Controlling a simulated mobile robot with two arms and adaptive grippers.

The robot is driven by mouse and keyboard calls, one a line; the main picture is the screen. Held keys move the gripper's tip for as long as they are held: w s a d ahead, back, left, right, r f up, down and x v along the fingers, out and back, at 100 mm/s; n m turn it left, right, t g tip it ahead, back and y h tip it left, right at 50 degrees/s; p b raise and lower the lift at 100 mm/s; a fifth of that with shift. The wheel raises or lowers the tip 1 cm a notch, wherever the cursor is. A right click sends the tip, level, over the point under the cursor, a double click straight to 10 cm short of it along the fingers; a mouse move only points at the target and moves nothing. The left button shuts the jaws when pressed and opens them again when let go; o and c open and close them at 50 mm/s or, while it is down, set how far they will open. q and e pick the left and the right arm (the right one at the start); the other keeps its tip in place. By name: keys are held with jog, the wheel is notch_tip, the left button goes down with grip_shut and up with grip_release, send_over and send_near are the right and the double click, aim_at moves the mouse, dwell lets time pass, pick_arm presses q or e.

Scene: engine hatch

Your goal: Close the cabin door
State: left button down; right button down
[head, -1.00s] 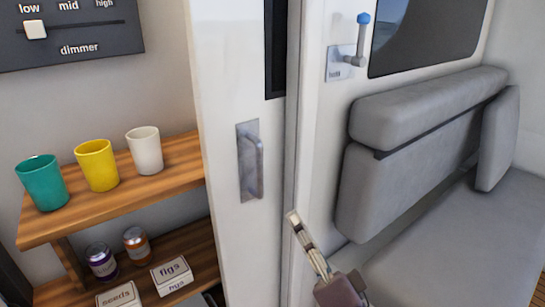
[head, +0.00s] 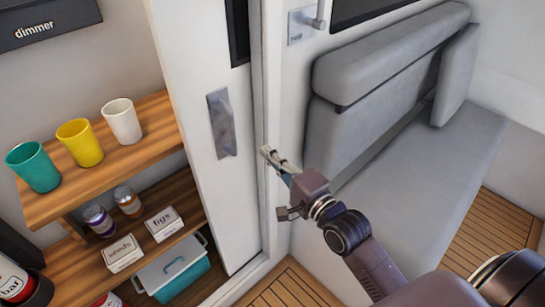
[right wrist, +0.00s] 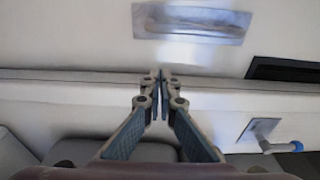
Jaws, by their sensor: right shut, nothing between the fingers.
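The cabin door is a white upright panel (head: 185,55) in the middle of the head view, with a dark window strip at its upper right. Its grey metal handle (head: 222,125) is on a recessed plate; it also shows at the top of the right wrist view (right wrist: 192,22). My right gripper (head: 267,156) is shut and empty, to the right of the handle and slightly lower, by the door's edge and the frame. In the right wrist view its fingertips (right wrist: 161,82) meet below the handle plate, apart from it. My left gripper is out of view.
Left of the door, wooden shelves (head: 110,150) hold several cups, cans and boxes, with a teal cooler (head: 175,268) below. Right of the frame is a grey bench seat (head: 440,165). A lever with a plate (head: 303,25) is on the wall above. Wooden floor shows low right.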

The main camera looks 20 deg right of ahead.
aim_at(244, 129)
jog(key=x, duration=0.6)
jog(key=shift+r, duration=0.1)
jog(key=a, duration=0.1)
jog(key=s+a+p, duration=0.1)
jog(key=a, duration=0.1)
jog(key=shift+s+a, duration=0.2)
jog(key=shift+s, duration=0.2)
